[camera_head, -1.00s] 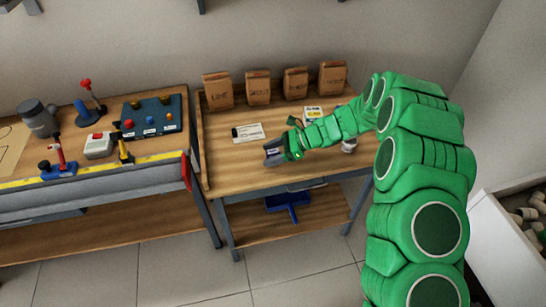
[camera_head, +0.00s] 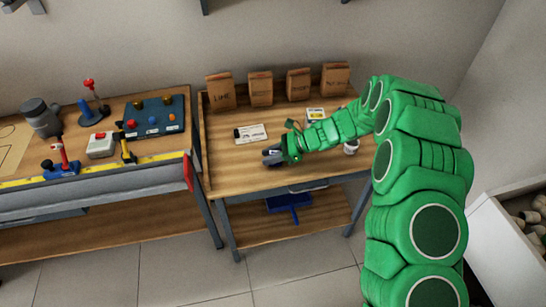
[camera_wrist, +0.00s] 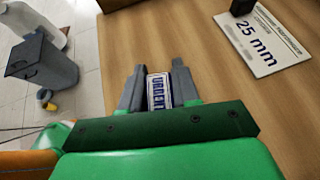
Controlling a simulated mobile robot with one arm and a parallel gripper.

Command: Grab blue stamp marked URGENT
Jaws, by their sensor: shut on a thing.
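The stamp (camera_wrist: 160,92) sits between the two grey fingers of my gripper (camera_wrist: 157,80) in the wrist view. Its face shows a blue and white label with blue lettering that seems to read URGENT. Both fingers press on its sides. In the head view my gripper (camera_head: 272,156) is low at the front left of the right-hand wooden workbench (camera_head: 225,170). The stamp is too small and covered to make out there. I cannot tell whether it touches the bench top.
A white card marked 25 mm (camera_wrist: 262,42) lies on the bench, also seen in the head view (camera_head: 251,134). Several paper bags (camera_head: 260,89) stand along the back. A white cup (camera_head: 351,148) is right of my forearm. The left bench (camera_head: 60,120) holds tools.

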